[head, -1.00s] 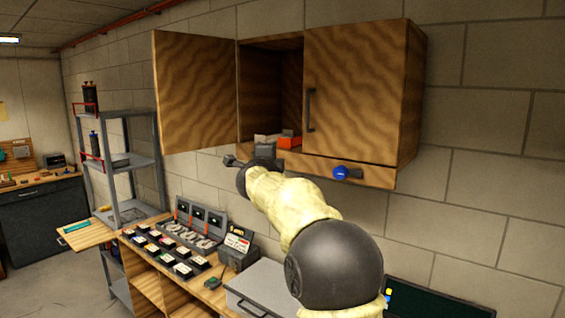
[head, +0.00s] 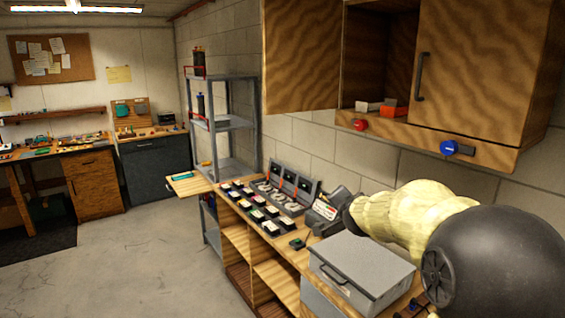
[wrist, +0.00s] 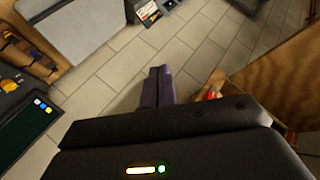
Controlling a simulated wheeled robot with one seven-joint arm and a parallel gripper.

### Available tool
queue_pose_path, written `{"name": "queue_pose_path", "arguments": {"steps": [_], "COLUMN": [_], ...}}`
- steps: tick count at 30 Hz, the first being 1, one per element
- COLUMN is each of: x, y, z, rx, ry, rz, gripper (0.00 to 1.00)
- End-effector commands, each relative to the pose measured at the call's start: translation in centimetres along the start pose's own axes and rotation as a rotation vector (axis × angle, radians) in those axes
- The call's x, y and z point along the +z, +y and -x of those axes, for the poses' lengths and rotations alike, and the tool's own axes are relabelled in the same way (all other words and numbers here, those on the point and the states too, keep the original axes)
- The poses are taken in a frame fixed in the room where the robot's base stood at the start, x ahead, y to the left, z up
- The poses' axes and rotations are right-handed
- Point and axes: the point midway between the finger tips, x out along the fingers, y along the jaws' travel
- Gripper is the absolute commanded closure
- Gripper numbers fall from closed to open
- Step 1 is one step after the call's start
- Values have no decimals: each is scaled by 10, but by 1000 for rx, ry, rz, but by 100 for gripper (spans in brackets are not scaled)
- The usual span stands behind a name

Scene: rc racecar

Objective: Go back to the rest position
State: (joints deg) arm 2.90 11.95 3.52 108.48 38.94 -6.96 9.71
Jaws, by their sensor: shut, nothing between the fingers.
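My gripper (wrist: 157,88) shows in the wrist view with its dark fingers together and nothing between them. In the head view my arm reaches in from the lower right, and its dark wrist end lies below the wall cabinet (head: 480,75), in front of the wall and above the bench. The fingers are hard to make out there. The cabinet's left door (head: 310,50) stands open and its right door is closed. A red knob (head: 360,125) and a blue knob (head: 449,148) sit on the cabinet's lower front edge. The red knob also shows in the wrist view (wrist: 212,94), apart from my fingers.
A grey metal case (head: 360,266) and a tray of small boxes (head: 257,208) stand on the wooden bench below my arm. A grey shelf rack (head: 230,125) stands beyond. The concrete floor (head: 150,250) at left is clear.

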Motion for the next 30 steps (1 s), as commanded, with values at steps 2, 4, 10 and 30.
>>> {"name": "queue_pose_path", "arguments": {"steps": [2, 4, 10, 30], "x": [40, 71, 148, 220], "y": [30, 57, 138, 251], "z": [13, 27, 80, 180], "rx": [48, 88, 197, 331], "ry": [-111, -210, -488, -875], "rz": [122, 226, 496, 823], "gripper": [100, 100, 100, 100]}}
